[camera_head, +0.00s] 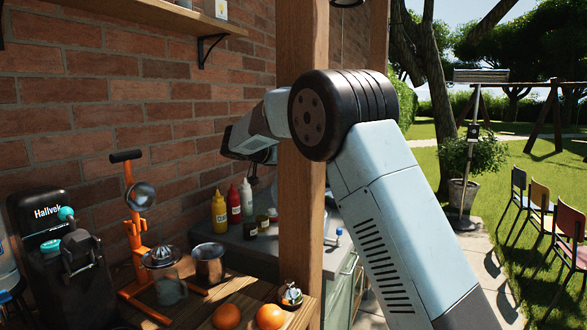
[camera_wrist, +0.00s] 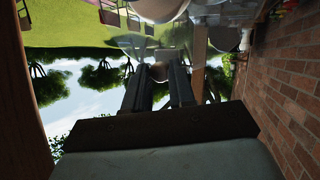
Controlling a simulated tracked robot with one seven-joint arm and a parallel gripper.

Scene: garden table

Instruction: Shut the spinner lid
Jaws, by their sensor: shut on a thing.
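A clear, rounded piece (camera_wrist: 136,42) that looks like the spinner lid spreads out beyond the fingertips, seemingly joined to the knob. A pale, rounded bowl-like thing (camera_wrist: 160,8) shows at the top edge, perhaps the spinner's body; I cannot tell whether the lid touches it. In the head view the wooden post hides my fingers, and neither lid nor spinner can be made out.
The wooden post (camera_head: 302,150) stands close to my arm. A grey counter (camera_head: 232,250) behind it holds a yellow bottle (camera_head: 219,213) and a red bottle (camera_head: 234,205). An orange juicer press (camera_head: 136,220) and oranges (camera_head: 270,316) crowd the wooden table at left. The brick wall (camera_head: 130,100) runs behind.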

